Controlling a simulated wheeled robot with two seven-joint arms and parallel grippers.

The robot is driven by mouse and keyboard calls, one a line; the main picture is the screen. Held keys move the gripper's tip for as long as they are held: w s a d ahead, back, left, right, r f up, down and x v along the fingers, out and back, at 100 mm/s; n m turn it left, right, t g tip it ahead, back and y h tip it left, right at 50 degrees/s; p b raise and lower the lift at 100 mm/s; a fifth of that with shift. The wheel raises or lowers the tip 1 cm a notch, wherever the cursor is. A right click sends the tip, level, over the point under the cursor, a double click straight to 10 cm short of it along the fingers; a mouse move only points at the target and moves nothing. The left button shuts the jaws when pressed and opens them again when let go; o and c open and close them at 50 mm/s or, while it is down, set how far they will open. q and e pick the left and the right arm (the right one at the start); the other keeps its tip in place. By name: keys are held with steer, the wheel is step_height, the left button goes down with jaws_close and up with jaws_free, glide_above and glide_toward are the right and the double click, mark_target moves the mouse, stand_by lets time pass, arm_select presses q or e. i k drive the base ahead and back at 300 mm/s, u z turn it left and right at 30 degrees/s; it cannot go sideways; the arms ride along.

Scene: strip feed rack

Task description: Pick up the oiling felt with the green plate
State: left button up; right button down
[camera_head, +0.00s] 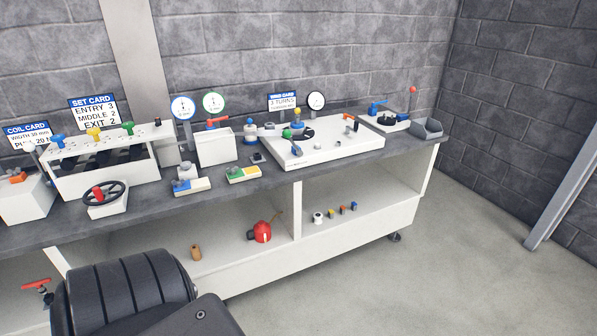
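A small low block with a green plate (236,175), likely the oiling felt, lies on the grey bench top near its front edge. It also has yellow and pale parts. A similar block with a blue plate (182,188) lies to its left, with a grey piece at its back. Neither of my grippers is in view. Only a dark part of my own body shows at the bottom left.
The bench top (215,201) holds a handwheel unit (106,200), a white box (216,148) and a large white plate unit (340,146). A grey bin (428,129) stands at the right end. A red oil can (262,232) is on the shelf below.

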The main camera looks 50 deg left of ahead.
mark_target(251, 173)
steer(key=z, duration=0.15)
steer(key=i, duration=1.7)
steer(key=u, duration=0.5)
